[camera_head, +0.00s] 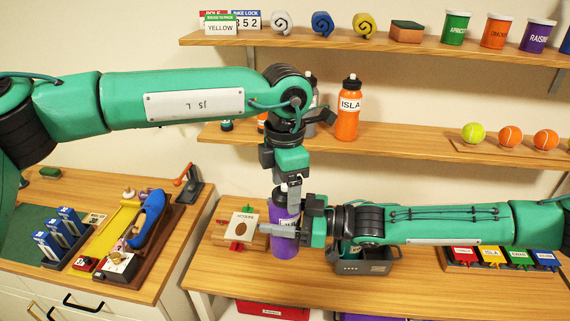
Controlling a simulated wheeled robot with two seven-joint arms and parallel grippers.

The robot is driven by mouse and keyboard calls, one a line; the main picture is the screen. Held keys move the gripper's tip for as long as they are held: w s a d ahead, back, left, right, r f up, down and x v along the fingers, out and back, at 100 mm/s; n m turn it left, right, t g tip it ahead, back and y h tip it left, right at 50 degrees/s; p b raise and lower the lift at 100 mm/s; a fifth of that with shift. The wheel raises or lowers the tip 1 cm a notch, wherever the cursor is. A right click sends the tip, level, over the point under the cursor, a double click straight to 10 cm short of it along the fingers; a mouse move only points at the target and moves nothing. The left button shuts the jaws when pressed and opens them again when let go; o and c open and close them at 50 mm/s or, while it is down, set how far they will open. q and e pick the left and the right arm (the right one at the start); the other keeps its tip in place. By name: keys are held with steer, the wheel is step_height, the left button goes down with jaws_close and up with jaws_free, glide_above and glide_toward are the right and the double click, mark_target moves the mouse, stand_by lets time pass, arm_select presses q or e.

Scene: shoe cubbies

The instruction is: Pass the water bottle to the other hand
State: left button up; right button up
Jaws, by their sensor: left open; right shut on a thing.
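A purple water bottle (284,248) stands upright at the centre of the camera_head view, in front of the lower wooden counter. My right gripper (284,230) comes in from the right and is shut on the bottle's middle, covering most of its label. My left gripper (292,188) points straight down from above at the bottle's top. It is open, with its fingers at the cap, which is mostly hidden. I cannot tell whether the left fingers touch the bottle. Whether the bottle's base rests on the counter is also unclear.
An orange ISLA bottle (348,112) and a partly hidden grey bottle stand on the middle shelf (400,139) behind. An ACQUIRE card (242,228) is just left of the purple bottle. A dark grey bin (365,266) sits right, below my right arm.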

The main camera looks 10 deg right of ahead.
arm_select(q)
steer(key=shift+f, duration=0.95)
steer(key=c, duration=1.4)
steer(key=shift+c, duration=0.2)
arm_select(e)
steer(key=o, duration=1.5)
steer(key=shift+c, duration=0.2)
steer(key=shift+d, duration=0.15)
